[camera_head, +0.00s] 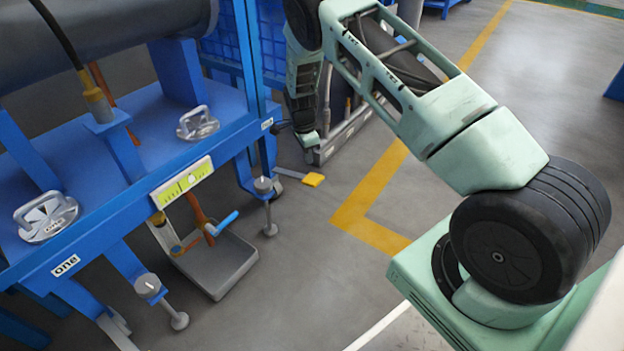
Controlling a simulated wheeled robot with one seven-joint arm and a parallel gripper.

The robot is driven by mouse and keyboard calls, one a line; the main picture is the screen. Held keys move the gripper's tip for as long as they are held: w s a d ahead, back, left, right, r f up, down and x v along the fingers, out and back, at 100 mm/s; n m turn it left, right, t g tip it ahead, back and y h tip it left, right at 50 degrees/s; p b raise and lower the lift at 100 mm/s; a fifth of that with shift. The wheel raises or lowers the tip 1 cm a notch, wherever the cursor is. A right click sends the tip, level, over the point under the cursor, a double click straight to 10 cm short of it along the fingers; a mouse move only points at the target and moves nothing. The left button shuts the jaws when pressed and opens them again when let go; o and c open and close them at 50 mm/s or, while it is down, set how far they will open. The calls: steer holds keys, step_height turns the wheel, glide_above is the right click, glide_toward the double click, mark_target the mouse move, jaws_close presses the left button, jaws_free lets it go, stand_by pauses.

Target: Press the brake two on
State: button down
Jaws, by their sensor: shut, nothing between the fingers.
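A yellow pedal (313,179) sits at the end of a short metal bar low beside the foot of a blue frame (215,125). It is close to the floor, and whether it is pressed down I cannot tell. A small white label (267,124) is on the frame's rail above that side; its text is too small to read surely. My gripper (309,140) points down and is shut and empty. In the picture it is just above the pedal, apart from it. The wheel by the pedal is mostly hidden behind the frame's leg.
A label reading "one" (65,265) is on the frame's near end. A levelling foot (267,205) stands left of the pedal. A grey tray with a blue-handled tool (213,265) is below the rail. Open floor (310,260) lies in front.

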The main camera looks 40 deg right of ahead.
mark_target(302, 182)
steer(key=shift+d+f+b, duration=0.15)
steer(key=shift+f+b, duration=1.35)
steer(key=shift+f, duration=0.25)
steer(key=shift+d+f+b, duration=0.15)
steer(key=shift+f+b, duration=1.35)
steer(key=shift+f, duration=0.25)
steer(key=shift+f+b, duration=0.85)
steer(key=shift+f, duration=1.35)
steer(key=shift+w+a+r+p, duration=0.1)
steer(key=shift+a+r+p, duration=0.25)
steer(key=shift+a, duration=0.2)
steer(key=shift+w+a+r+p, duration=0.1)
steer(key=shift+a+r+p, duration=0.1)
steer(key=shift+a+p, duration=0.25)
steer(key=shift+a, duration=0.4)
